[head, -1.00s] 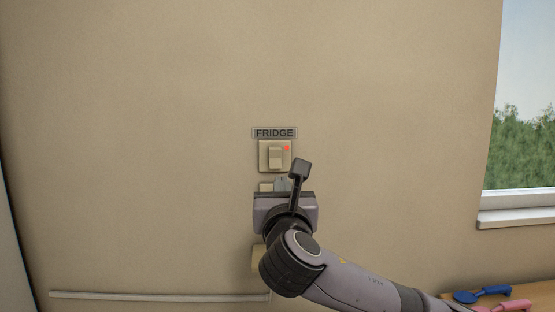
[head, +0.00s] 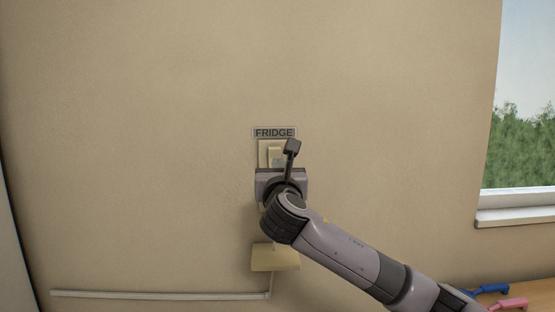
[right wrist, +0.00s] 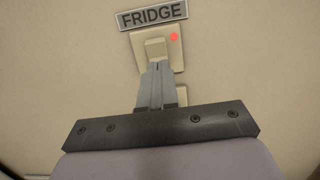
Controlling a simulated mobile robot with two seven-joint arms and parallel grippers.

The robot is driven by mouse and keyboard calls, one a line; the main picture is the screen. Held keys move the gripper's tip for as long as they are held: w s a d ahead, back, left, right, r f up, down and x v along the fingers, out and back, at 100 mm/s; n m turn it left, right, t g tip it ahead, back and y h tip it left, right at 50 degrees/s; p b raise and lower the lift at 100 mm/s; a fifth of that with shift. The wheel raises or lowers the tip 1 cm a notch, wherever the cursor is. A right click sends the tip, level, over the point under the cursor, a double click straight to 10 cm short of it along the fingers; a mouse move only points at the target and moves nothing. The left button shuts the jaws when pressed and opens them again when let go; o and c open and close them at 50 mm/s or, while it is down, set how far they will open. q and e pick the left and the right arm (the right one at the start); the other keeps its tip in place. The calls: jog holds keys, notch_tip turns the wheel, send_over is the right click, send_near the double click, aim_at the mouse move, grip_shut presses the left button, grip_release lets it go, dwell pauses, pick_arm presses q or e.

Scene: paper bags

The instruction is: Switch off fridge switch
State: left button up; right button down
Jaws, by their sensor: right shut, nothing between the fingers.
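The fridge switch (head: 264,152) is a cream wall plate with a raised rocker, under a grey FRIDGE label (head: 274,132). In the right wrist view the switch (right wrist: 173,48) shows a lit red light at its upper right. My right gripper (right wrist: 157,66) is shut and empty. Its fingertips are at the lower part of the rocker; I cannot tell whether they touch it. In the head view my right gripper and wrist cover the lower part of the switch and its red light. My left gripper is not in view.
A cream box (head: 275,258) is on the wall below, with a thin conduit (head: 160,295) running left from it. A window (head: 520,110) is at the right. Blue and pink handled items (head: 507,304) lie on a wooden surface at the lower right. The wall around the switch is clear.

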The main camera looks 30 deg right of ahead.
aim_at(277, 155)
jog(key=shift+x, duration=2.15)
